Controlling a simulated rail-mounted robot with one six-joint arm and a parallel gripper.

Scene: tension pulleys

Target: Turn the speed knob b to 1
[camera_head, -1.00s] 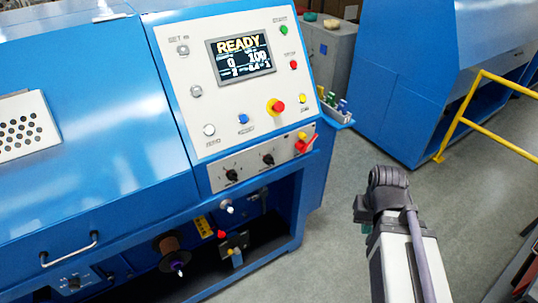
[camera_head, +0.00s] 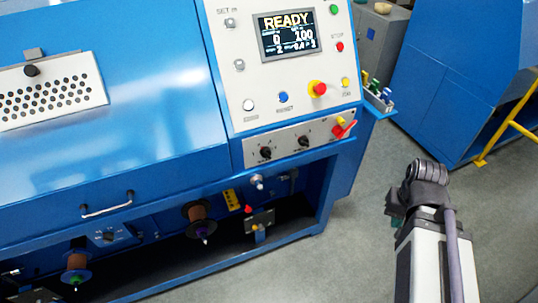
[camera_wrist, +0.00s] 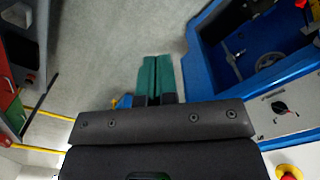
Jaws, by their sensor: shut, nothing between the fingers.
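Two black speed knobs sit side by side on the grey strip below the control panel in the head view: a left knob (camera_head: 265,153) and a right knob (camera_head: 303,140). Their labels are too small to read, so I cannot tell which is b or where each is set. In the wrist view one black knob (camera_wrist: 279,108) shows at the right edge. My gripper (camera_wrist: 155,78) has green fingers, shut together and empty, over the floor. In the head view my gripper (camera_head: 394,223) is mostly hidden behind my wrist, right of the machine and apart from the knobs.
A red lever (camera_head: 344,129) sits right of the knobs, and a red-and-yellow emergency button (camera_head: 318,88) above. A small bottle tray (camera_head: 380,101) juts out from the machine's right side. Grey floor (camera_head: 345,235) is clear between machine and arm.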

